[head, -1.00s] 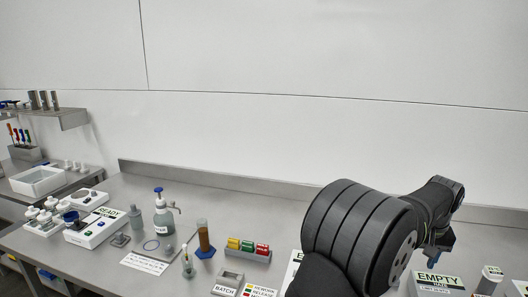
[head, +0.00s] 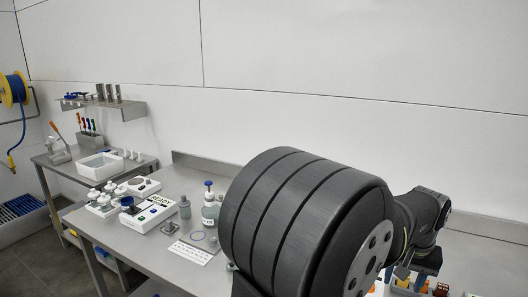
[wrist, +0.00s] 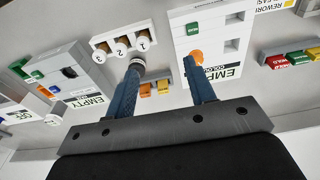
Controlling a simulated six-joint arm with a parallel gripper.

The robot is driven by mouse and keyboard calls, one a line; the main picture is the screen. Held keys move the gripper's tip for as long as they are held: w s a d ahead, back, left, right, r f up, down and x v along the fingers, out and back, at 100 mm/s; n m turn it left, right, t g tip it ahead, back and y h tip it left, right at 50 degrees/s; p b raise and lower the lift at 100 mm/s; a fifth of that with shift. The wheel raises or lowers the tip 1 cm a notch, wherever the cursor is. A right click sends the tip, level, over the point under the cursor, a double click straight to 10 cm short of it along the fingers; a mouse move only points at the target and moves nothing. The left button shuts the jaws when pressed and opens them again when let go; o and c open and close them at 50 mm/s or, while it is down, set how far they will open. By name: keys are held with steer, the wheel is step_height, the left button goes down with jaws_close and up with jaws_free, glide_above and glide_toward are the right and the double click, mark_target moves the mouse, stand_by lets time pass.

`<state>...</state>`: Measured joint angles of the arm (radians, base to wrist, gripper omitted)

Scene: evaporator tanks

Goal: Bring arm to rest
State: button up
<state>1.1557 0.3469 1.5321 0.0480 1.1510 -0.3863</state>
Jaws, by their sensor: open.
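My gripper (wrist: 162,72) shows in the wrist view with its two blue fingers spread apart. Nothing is held between them. The fingers are not clear there.
The wrist view shows a white numbered rack (wrist: 122,42), a white EMPTY box (wrist: 212,38) and another EMPTY unit (wrist: 62,75). In the head view, a READY box (head: 150,213) and pump bottle (head: 210,208) stand left of my arm. A side bench (head: 90,160) lies farther left.

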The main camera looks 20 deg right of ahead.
steer(key=a, duration=0.6)
steer(key=w+a+f, duration=0.1)
steer(key=w+f, duration=0.3)
steer(key=w, duration=0.3)
steer(key=shift+a+f, duration=0.25)
steer(key=shift+f, duration=0.05)
steer(key=s+d+r, duration=0.3)
steer(key=s+r, duration=0.1)
steer(key=s, duration=0.3)
steer(key=s+d, duration=0.1)
steer(key=d, duration=0.9)
steer(key=shift+s+r, duration=0.15)
steer(key=shift+r, duration=0.15)
